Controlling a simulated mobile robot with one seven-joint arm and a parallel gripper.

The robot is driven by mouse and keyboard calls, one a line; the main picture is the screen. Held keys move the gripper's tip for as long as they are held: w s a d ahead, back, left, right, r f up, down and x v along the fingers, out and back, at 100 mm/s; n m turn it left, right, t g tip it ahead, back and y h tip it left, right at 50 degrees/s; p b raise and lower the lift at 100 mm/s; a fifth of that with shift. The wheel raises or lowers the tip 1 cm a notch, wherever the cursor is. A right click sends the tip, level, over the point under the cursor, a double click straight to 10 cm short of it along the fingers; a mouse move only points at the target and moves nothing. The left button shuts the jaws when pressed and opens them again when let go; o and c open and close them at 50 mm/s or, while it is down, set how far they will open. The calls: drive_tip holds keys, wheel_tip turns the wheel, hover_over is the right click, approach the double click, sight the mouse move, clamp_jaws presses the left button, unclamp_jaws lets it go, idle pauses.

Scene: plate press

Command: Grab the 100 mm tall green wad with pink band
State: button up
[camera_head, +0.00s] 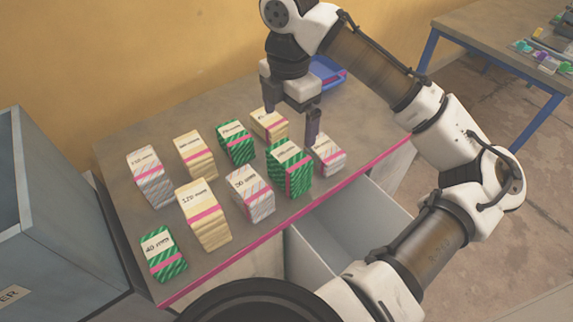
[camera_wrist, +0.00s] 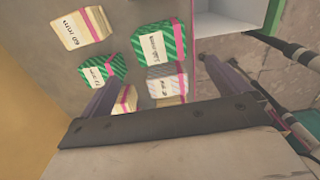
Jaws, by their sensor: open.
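Three green striped wads with pink bands stand on the table. The tallest-looking one (camera_head: 298,180) is in the right part of the group; its label is hard to read, but it is probably the 100 mm one. It also shows in the wrist view (camera_wrist: 172,38). A shorter green wad (camera_head: 240,151) stands behind and left of it, and a low one marked 40 mm (camera_head: 168,267) is at the front left. My gripper (camera_head: 291,122) is open and empty, pointing down above the back right of the group, behind the tall green wad. In the wrist view its fingers (camera_wrist: 172,76) straddle a white and a cream wad.
Cream wads (camera_head: 209,230) and white-grey striped wads (camera_head: 258,206) stand close around the green ones. A blue tray (camera_head: 328,73) is at the table's back. An open drawer (camera_head: 350,228) juts out below the pink front edge. A grey bin (camera_head: 50,210) stands left.

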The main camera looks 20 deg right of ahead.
sight(289, 155)
wheel_tip(289, 155, down, 7)
drive_tip(key=shift+r+p, duration=0.1)
drive_tip(key=shift+p, duration=0.2)
drive_tip(key=shift+f+p, duration=0.7)
drive_tip(key=shift+f, duration=2)
drive_tip(key=c, duration=0.8)
